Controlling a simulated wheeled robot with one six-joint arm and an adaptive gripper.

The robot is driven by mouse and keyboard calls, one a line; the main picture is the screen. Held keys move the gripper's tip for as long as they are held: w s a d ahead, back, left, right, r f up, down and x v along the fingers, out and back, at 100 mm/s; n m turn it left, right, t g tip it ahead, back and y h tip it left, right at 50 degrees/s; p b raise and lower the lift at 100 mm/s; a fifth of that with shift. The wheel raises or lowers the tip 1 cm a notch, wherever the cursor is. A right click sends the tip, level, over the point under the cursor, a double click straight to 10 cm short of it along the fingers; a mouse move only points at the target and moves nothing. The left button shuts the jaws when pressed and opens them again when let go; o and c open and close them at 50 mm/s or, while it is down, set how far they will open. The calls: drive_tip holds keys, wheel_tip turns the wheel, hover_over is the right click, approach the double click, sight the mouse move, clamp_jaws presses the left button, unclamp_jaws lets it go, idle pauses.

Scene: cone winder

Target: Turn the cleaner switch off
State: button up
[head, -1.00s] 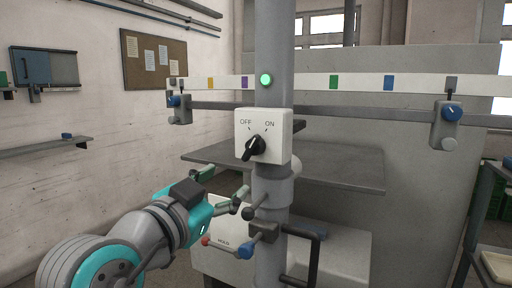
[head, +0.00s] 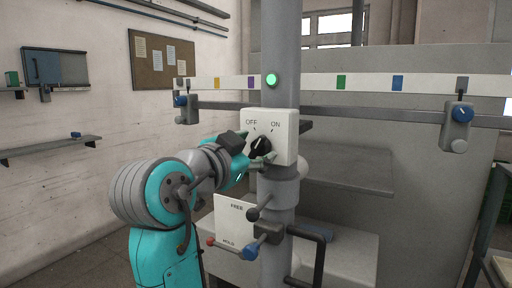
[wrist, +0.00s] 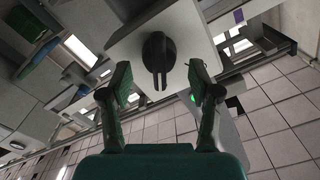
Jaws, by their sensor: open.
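The cleaner switch is a white box (head: 284,126) on the grey post, marked OFF at left and ON at right, with a black rotary knob (head: 262,145). In the head view the knob looks slanted, its upper end toward ON; my gripper partly hides it. My gripper (head: 255,154) is in front of the box from the lower left. In the wrist view the knob (wrist: 158,58) stands between the two spread fingers of my gripper (wrist: 160,84), with gaps on both sides. The fingers are open and hold nothing.
A green lamp (head: 271,80) glows on the post above the box. Below are a lever with a blue end (head: 249,252), a FREE/HOLD plate (head: 228,222) and a black handle (head: 318,255). A rail with a blue-knobbed unit (head: 461,115) runs behind.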

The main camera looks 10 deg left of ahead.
drive_tip(key=shift+w+d, duration=0.25)
drive_tip(key=shift+w, duration=0.35)
drive_tip(key=c, duration=1.1)
drive_tip(key=shift+c, duration=0.2)
drive_tip(key=shift+n, duration=0.3)
drive_tip(key=n, duration=0.5)
drive_tip(key=shift+a, duration=0.15)
drive_tip(key=n, duration=0.6)
drive_tip(key=shift+w+a, duration=0.1)
drive_tip(key=shift+a, duration=0.1)
drive_tip(key=shift+n, duration=0.3)
